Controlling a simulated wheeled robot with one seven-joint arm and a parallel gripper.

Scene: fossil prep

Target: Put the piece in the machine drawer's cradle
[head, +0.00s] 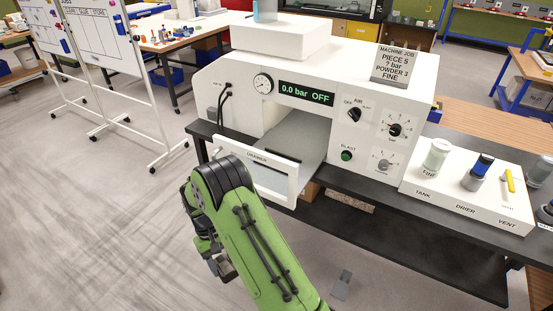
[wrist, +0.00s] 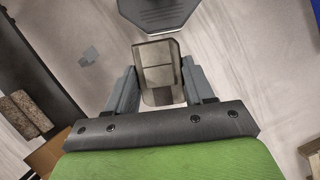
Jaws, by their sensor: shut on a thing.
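My gripper (wrist: 160,82) is shut on a grey-brown, block-like piece (wrist: 158,68), which shows between the two fingers in the wrist view with the floor beyond it. In the head view my gripper (head: 222,267) hangs low, in front of the machine and below its drawer, partly behind my green arm. The white machine (head: 222,82) stands on a dark bench. Its drawer (head: 284,196), with a windowed front, is pulled out. The drawer's cradle cannot be made out; the drawer front and my arm cover part of that area.
The machine display reads 0.0 bar OFF, and a job sign (head: 390,66) stands on top. A white stand (head: 462,205) with a jar, a blue-topped item and a yellow-handled tool is at right. Stone blocks (wrist: 24,112) lie on a low shelf.

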